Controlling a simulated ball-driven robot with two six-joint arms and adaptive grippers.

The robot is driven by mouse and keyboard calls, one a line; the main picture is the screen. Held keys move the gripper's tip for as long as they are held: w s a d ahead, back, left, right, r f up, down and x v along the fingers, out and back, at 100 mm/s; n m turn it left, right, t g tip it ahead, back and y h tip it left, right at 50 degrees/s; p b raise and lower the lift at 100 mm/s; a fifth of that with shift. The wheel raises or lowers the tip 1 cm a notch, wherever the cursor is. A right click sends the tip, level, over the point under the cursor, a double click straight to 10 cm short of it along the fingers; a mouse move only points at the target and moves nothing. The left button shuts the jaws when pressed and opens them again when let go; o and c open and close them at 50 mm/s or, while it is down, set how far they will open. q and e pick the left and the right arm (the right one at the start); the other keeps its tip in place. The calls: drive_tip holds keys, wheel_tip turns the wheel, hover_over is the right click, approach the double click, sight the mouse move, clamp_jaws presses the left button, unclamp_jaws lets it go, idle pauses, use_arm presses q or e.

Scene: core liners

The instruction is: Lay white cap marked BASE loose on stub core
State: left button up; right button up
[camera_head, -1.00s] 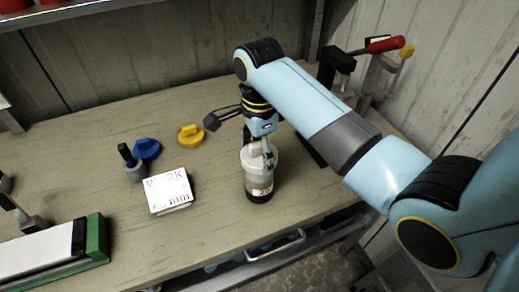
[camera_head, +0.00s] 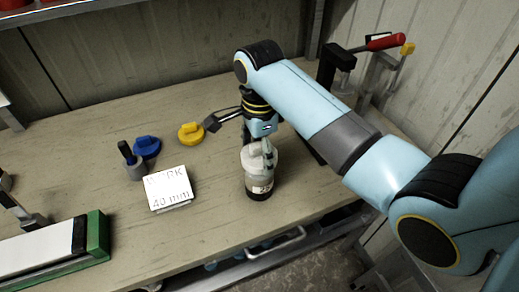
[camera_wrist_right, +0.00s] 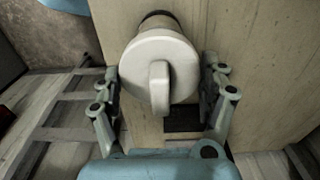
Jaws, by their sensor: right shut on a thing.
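The white cap (camera_head: 258,162) is at the top of the upright stub core (camera_head: 259,187), a pale cylinder with a label and a dark lower end, on the bench. In the right wrist view the cap (camera_wrist_right: 160,62) has a raised grip bar and faces the camera. My right gripper (camera_wrist_right: 159,88) has a finger on each side of the cap and is shut on it; it also shows in the head view (camera_head: 262,148). The cap hides its seam with the core, so I cannot tell if it rests fully. No BASE marking is readable. My left gripper is not in view.
A yellow cap (camera_head: 191,133) and a blue cap (camera_head: 147,147) lie left of the core. A grey piece with a black handle (camera_head: 131,163) and a white card reading 40 mm (camera_head: 168,190) are nearby. A green-ended tray (camera_head: 97,236) lies front left. A red-handled clamp (camera_head: 384,43) stands back right.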

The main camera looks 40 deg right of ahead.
drive_tip(key=o, duration=0.9)
drive_tip(key=shift+r, duration=0.15)
drive_tip(key=shift+r, duration=3.4)
drive_tip(key=shift+s+f, duration=0.1)
